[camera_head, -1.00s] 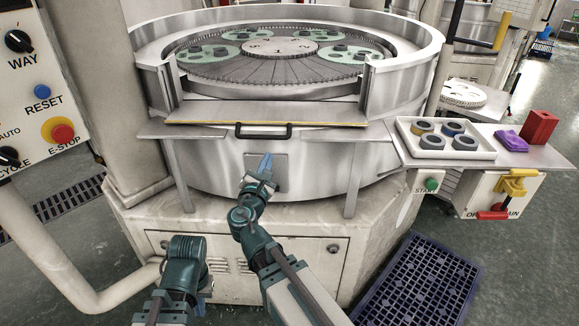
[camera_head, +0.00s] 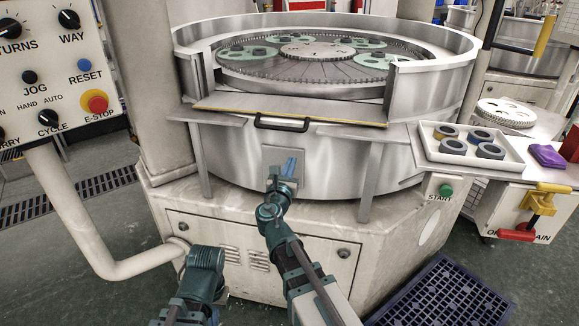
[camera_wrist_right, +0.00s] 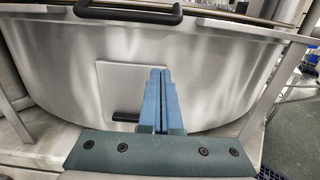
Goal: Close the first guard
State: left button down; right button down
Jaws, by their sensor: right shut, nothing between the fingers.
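The guard (camera_head: 290,109) is a flat metal flap that lies folded down, roughly level, in front of the gap in the machine's round wall. Its black bar handle (camera_head: 282,123) hangs at the front edge; in the right wrist view the handle (camera_wrist_right: 128,14) is at the top. My right gripper (camera_head: 290,163) is shut and empty, below the handle and apart from it, before the lower drum wall. Its blue fingers (camera_wrist_right: 160,72) point toward the wall in the wrist view. My left arm shows at the bottom of the head view, but its gripper does not.
A control panel with an E-stop (camera_head: 95,101) stands at the left. A shelf with a white tray (camera_head: 508,161) of rings is at the right, with a START button (camera_head: 446,190) below. A dark crate (camera_head: 440,296) lies on the floor at lower right.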

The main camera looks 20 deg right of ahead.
jog(key=w+d+r+p, duration=0.3)
jog(key=w+r+p, duration=0.1)
jog(key=w, duration=0.1)
jog(key=shift+w, duration=0.35)
jog(key=shift+r, duration=0.1)
